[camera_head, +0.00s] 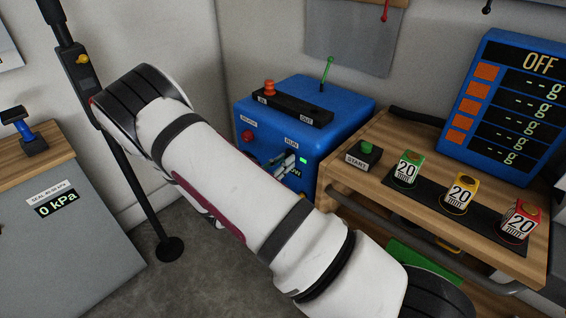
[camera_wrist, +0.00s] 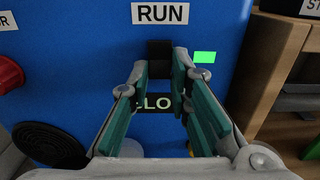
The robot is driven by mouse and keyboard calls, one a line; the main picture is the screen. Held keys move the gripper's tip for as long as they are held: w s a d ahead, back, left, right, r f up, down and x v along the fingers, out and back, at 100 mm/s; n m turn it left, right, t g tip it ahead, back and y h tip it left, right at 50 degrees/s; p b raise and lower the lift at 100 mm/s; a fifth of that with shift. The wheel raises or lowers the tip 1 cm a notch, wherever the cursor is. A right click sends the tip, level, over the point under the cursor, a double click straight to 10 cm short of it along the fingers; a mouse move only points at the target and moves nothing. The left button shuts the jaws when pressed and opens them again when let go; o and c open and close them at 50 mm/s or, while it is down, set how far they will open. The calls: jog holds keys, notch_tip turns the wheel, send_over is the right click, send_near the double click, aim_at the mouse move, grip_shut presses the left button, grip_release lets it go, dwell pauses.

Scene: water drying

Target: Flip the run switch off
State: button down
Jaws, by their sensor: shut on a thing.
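The black run switch (camera_wrist: 159,50) sits on the front of a blue box (camera_head: 249,162), under a white RUN label (camera_wrist: 159,13). My gripper (camera_wrist: 161,68) is shut on the switch, with one teal-padded finger on each side of it. In the head view my gripper (camera_head: 284,165) is at the box front, below the RUN label, and hides the switch. A green light (camera_wrist: 204,57) is lit right of the switch. A dark display (camera_wrist: 158,103) below it is partly hidden by the fingers; the letters "LO" show.
A red knob (camera_wrist: 9,75) and a round black grille (camera_wrist: 50,144) are on the box's left. A black pole stand (camera_head: 168,250) is at left.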

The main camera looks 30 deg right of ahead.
jog(key=shift+f+h+b, duration=0.2)
jog(key=shift+h+b, duration=0.4)
jog(key=c, duration=1.5)
grip_release()
jog(key=v, duration=1.2)
jog(key=shift+s+f, duration=0.1)
